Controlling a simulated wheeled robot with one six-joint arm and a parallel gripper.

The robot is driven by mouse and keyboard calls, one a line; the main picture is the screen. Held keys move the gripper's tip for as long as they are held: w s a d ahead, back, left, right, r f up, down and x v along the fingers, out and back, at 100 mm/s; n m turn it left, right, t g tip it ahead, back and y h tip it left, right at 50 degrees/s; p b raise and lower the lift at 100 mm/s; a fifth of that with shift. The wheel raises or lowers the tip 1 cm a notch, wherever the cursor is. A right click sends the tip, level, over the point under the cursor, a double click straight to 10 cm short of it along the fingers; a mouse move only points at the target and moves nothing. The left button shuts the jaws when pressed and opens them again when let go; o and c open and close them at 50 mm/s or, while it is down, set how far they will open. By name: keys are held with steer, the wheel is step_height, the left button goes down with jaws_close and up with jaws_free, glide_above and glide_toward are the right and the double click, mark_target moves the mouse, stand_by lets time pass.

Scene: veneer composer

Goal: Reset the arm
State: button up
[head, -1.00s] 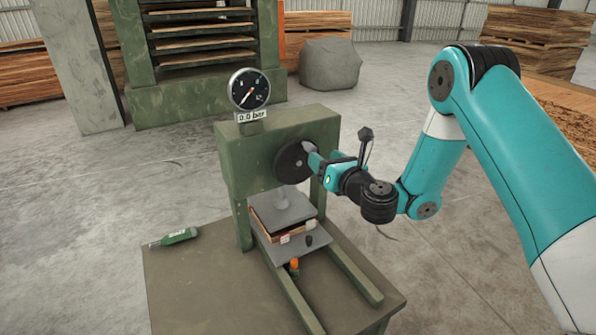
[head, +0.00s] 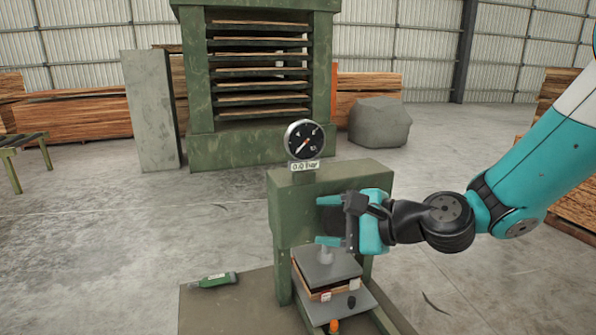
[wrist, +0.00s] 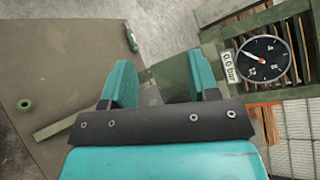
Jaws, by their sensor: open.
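My gripper (head: 325,220) is open and empty, in front of the upper block of the small green press (head: 292,215). Its two teal fingers show apart in the wrist view (wrist: 163,85), pointing towards the press. The press's dark handwheel is not clearly visible in the head view now; my gripper covers that area. The round gauge (head: 304,140) on top has a label reading 0.0 bar, and it also shows at the right of the wrist view (wrist: 264,60). Below my gripper, a grey plate (head: 325,266) lies on a wood-edged stack in the press.
A green bottle-like tool (head: 214,280) lies on the worktable (head: 225,310) at the left. A tall green multi-shelf press (head: 200,100), a grey slab (head: 150,105), a grey boulder-like lump (head: 380,122) and timber stacks stand behind. Open floor lies left and right.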

steer(key=s+d+n+g+h, duration=0.3)
steer(key=s+d+n+h, duration=0.1)
steer(key=s+n, duration=0.5)
steer(key=s+d+f+n+g+h+b, duration=0.1)
steer(key=s+d+n+g+h, duration=0.3)
steer(key=s+n, duration=0.6)
steer(key=s, duration=0.4)
steer(key=shift+d+f+g+h, duration=0.2)
steer(key=shift+d+g+h, duration=0.1)
steer(key=shift+d+h, duration=0.1)
